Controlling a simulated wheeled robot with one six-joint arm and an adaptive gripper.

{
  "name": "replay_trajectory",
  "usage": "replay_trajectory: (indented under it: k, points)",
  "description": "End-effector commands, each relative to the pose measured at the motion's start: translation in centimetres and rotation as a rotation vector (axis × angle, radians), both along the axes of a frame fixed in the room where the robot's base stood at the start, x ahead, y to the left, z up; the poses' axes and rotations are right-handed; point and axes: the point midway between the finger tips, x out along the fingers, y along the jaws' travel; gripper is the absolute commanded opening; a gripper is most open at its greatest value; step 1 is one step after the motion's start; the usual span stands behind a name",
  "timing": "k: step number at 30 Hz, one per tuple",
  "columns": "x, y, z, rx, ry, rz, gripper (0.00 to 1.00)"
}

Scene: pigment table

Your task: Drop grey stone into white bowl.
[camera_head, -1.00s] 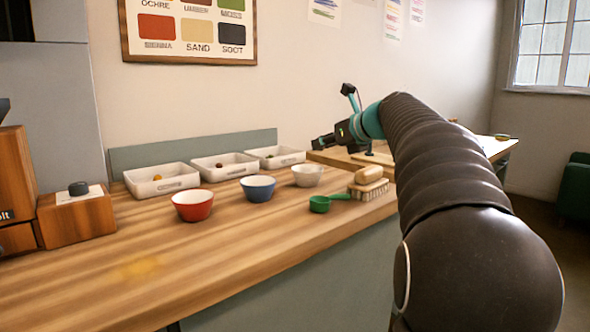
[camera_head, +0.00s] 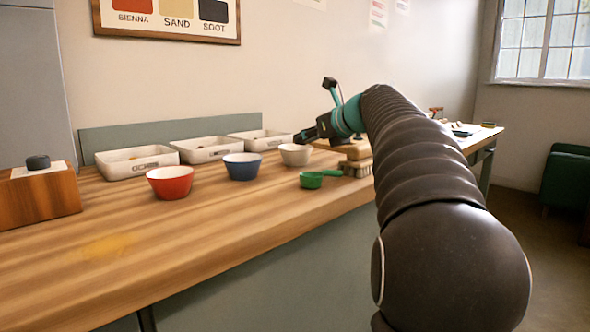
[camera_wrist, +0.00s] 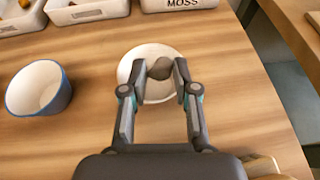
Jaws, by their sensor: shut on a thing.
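My gripper (camera_wrist: 160,76) is shut on a grey stone (camera_wrist: 161,68), which sits between its fingertips in the wrist view. The white bowl (camera_wrist: 150,52) lies directly beneath the stone in that view, with its rim showing around the fingertips. How high the stone is above the bowl I cannot tell exactly. In the head view the white bowl (camera_head: 296,156) stands on the wooden table (camera_head: 200,240), with my gripper (camera_head: 300,136) just over it. The stone cannot be made out in the head view.
A blue bowl (camera_head: 241,167) and a red bowl (camera_head: 170,182) stand left of the white bowl. A green scoop (camera_head: 312,180) and a brush (camera_head: 357,166) are close by on the right. White trays (camera_head: 205,150) line the back.

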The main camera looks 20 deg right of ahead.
Motion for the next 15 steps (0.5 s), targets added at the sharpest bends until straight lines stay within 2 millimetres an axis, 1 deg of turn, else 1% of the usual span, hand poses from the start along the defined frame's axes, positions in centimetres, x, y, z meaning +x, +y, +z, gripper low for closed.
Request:
replay_trajectory:
  k: [1,2,11,12,14,15]
  points:
    - [0.01,0.04,-0.57,-0.001,-0.001,0.000,0.03]
    - [0.01,0.04,-0.63,-0.001,-0.001,0.000,0.03]
    - [0.02,0.08,-0.54,-0.001,0.000,0.001,0.03]
    - [0.02,0.08,-0.55,-0.001,0.000,0.001,0.34]
    - [0.02,0.08,-0.56,-0.001,0.000,0.001,0.49]
    - [0.02,0.08,-0.56,-0.001,0.000,0.001,0.58]
